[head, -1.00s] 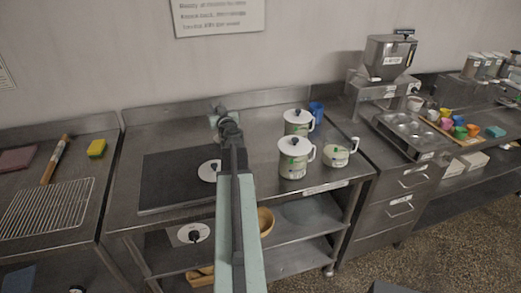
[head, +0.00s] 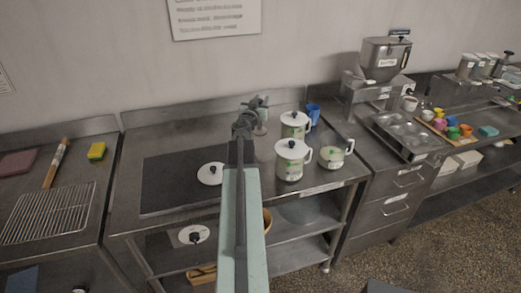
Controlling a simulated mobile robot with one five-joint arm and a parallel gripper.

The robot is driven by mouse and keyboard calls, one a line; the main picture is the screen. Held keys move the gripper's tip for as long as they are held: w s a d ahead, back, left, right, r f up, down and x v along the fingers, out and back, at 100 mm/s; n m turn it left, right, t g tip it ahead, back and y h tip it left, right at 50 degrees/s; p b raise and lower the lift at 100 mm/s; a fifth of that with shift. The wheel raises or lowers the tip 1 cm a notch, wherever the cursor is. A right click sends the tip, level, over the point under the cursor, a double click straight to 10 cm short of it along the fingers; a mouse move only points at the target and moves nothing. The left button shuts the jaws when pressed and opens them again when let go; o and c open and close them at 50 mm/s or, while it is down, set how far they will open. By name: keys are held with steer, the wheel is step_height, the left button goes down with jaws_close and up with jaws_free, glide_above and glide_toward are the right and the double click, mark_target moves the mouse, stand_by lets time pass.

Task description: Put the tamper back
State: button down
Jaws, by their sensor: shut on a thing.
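My gripper (head: 254,108) is at the end of my arm, near the back of the middle steel table (head: 180,135). It is shut on the tamper (head: 261,128), a small grey piece with a pale round lower end. My gripper and arm hide part of the tamper. It stands upright, just left of the white lidded pots; whether its lower end touches the table I cannot tell.
Two lidded white pots (head: 292,160) (head: 294,125), a white mug (head: 333,153) and a blue cup (head: 313,112) stand close on the right. A white lid (head: 211,173) lies on the dark mat (head: 165,183). The table's back left is clear.

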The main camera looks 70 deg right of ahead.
mark_target(260, 130)
steer(key=shift+s+d+g, duration=0.1)
steer(key=shift+s+g, duration=0.2)
steer(key=shift+s, duration=0.2)
step_height(260, 130, down, 10)
steer(key=b, duration=1)
steer(key=shift+f, duration=0.2)
steer(key=shift+r, duration=0.25)
steer(key=shift+f, duration=0.2)
steer(key=c, duration=1.1)
jaws_free()
steer(key=shift+r, duration=0.1)
